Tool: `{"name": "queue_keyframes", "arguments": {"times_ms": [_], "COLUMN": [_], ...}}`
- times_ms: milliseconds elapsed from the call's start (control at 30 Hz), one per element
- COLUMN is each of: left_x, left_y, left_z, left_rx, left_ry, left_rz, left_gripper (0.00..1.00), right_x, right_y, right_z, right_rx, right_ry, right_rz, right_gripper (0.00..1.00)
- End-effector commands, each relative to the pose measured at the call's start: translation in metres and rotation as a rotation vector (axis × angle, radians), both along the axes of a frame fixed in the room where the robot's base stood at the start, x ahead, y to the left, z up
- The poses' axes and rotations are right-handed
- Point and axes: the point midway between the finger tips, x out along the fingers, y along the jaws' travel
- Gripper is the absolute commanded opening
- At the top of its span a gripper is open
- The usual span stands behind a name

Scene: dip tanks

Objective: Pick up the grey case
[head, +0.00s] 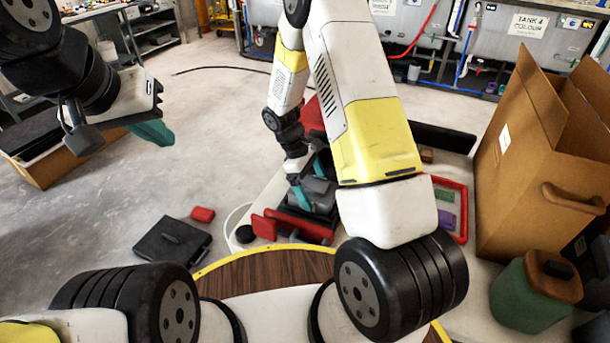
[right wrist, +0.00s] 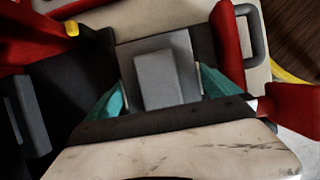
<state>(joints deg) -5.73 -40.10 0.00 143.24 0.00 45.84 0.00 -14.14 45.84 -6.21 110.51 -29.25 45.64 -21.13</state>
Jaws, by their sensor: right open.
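The grey case (right wrist: 165,78) shows in the right wrist view as a light grey panel with a raised block. It lies between the two teal fingers of my right gripper (right wrist: 163,92), which is open around it; I cannot tell whether the fingers touch it. In the head view the grey case (head: 318,196) is low at the middle, among red and dark pieces, partly hidden by my right arm. My left gripper (head: 152,131) is at the upper left over the floor, away from the case, with its teal fingers seen edge-on.
Red pieces (right wrist: 229,45) stand close beside the case. A dark case with a handle (head: 172,242) and a small red block (head: 203,214) lie on the floor. A tall cardboard box (head: 515,165) and a green container (head: 522,298) are at the right. Floor at the left is largely clear.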

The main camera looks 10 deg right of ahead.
Motion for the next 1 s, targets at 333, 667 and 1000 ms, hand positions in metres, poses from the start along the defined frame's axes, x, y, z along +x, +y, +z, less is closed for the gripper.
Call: {"name": "queue_keyframes", "arguments": {"times_ms": [333, 667, 1000], "left_x": [0.000, 0.000, 0.000], "left_y": [0.000, 0.000, 0.000], "left_z": [0.000, 0.000, 0.000], "left_rx": [0.000, 0.000, 0.000], "left_ry": [0.000, 0.000, 0.000], "left_rz": [0.000, 0.000, 0.000], "left_gripper": [0.00, 0.00, 0.00], "right_x": [0.000, 0.001, 0.001], "right_y": [0.000, 0.001, 0.001], "right_z": [0.000, 0.005, 0.052], "right_rx": [0.000, 0.000, 0.002], "right_ry": [0.000, -0.001, -0.004], "right_rz": [0.000, 0.000, -0.001], "right_gripper": [0.45, 0.45, 0.45]}}
